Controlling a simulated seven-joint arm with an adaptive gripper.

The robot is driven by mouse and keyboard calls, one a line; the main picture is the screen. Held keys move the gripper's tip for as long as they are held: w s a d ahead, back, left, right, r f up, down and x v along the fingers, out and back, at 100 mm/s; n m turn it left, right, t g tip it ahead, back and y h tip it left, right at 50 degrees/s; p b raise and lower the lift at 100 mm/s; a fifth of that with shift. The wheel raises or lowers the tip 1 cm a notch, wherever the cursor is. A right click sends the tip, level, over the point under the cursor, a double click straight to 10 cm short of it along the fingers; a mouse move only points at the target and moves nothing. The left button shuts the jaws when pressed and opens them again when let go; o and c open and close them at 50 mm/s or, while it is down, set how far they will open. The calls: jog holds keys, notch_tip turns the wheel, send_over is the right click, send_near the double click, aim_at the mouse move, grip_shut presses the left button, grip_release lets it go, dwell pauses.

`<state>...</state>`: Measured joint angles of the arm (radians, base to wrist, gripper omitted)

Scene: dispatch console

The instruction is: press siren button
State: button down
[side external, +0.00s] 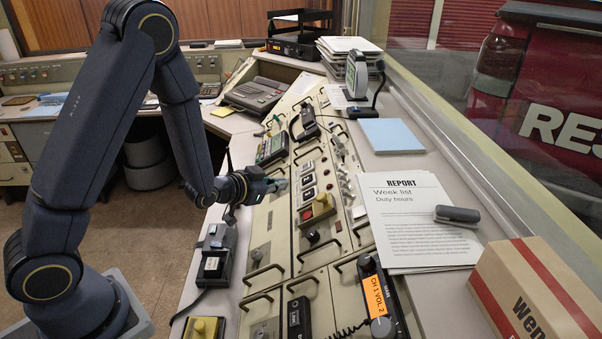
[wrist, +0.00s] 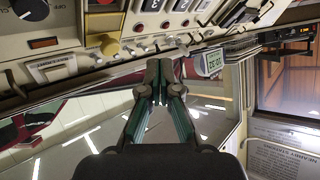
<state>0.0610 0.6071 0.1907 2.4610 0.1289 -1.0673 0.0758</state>
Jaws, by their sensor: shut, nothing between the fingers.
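A red button on a yellow base (side external: 318,206) sits on the sloped cream console panel, right of and slightly below my gripper in the side view. No siren label can be read on it. My gripper (side external: 283,185) is shut and empty, held over the panel's left part and apart from the red button. In the wrist view my gripper (wrist: 158,72) points at a row of small controls. Which one is the siren cannot be told in that view.
Metal handles, switches and a handset (side external: 307,122) stick up from the panel. A black radio with an orange label (side external: 380,295) stands at the near end.

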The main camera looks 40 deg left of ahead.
aim_at(309, 211)
jog(key=shift+d+f, duration=0.1)
jog(key=shift+f, duration=0.1)
jog(key=shift+w+d+f, duration=0.55)
jog(key=shift+f, duration=0.65)
jog(key=shift+w+d+f, duration=0.55)
jog(key=shift+f, duration=0.65)
jog(key=shift+w+d+f, duration=0.55)
jog(key=shift+f, duration=0.65)
jog(key=shift+f, duration=0.1)
jog(key=shift+w+d+f, duration=0.15)
jog(key=shift+f, duration=0.1)
jog(key=shift+w+d+f, duration=0.2)
jog(key=shift+d+f, duration=0.05)
jog(key=shift+f, duration=0.25)
jog(key=shift+s+a+r, duration=0.2)
jog(key=shift+r, duration=0.2)
jog(key=shift+s+a+r, duration=0.15)
jog(key=shift+s+r, duration=0.05)
jog(key=shift+r, duration=0.2)
jog(key=shift+s+a+r, duration=0.3)
jog(key=shift+a+r, duration=0.05)
jog(key=shift+r, duration=0.35)
jog(key=shift+s+a+r, duration=0.3)
jog(key=shift+s+r, duration=0.05)
jog(key=shift+r, duration=0.4)
jog(key=shift+s+a+r, duration=0.3)
jog(key=shift+a+r, duration=0.05)
jog(key=shift+r, duration=0.35)
